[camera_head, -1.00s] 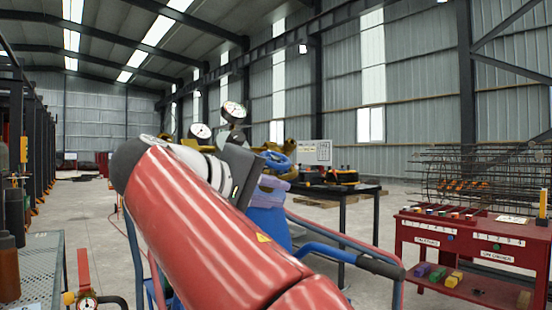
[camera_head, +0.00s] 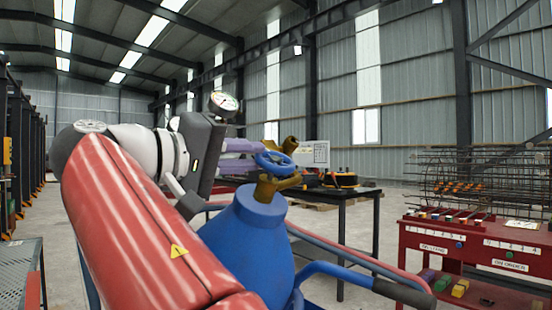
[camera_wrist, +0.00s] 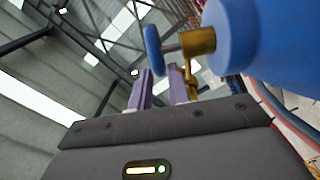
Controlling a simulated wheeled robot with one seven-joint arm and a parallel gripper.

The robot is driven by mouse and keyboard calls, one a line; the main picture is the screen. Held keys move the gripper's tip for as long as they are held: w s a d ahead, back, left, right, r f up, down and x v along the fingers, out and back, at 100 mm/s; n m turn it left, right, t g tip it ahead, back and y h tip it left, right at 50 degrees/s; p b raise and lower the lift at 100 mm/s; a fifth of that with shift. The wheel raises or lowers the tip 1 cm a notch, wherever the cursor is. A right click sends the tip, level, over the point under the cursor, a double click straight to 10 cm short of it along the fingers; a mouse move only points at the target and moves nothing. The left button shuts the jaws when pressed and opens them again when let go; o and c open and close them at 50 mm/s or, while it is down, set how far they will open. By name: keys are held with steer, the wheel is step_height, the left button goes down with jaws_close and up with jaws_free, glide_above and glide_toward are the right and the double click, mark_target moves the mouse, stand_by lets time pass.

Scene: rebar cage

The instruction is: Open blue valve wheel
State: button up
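The blue valve wheel (camera_head: 274,160) sits on a brass valve (camera_head: 268,187) on top of a blue gas cylinder (camera_head: 250,238). In the wrist view the wheel (camera_wrist: 153,49) shows nearly edge-on, with the brass stem (camera_wrist: 198,43) and blue cylinder (camera_wrist: 265,35) to its right. My gripper (camera_head: 254,154) is left of the wheel, its purple fingers pointing at it.
A pressure gauge (camera_head: 223,103) shows above my wrist. A blue cart handle with a dark grip (camera_head: 403,293) is at front right. A dark table (camera_head: 352,194) stands behind the cylinder. A red workbench (camera_head: 470,245) is at right. A grated table (camera_head: 20,272) is at left.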

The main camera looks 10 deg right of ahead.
mark_target(282, 156)
steer(key=x, duration=0.6)
steer(key=shift+w+d, duration=0.1)
steer(key=shift+d, duration=0.05)
jaws_close()
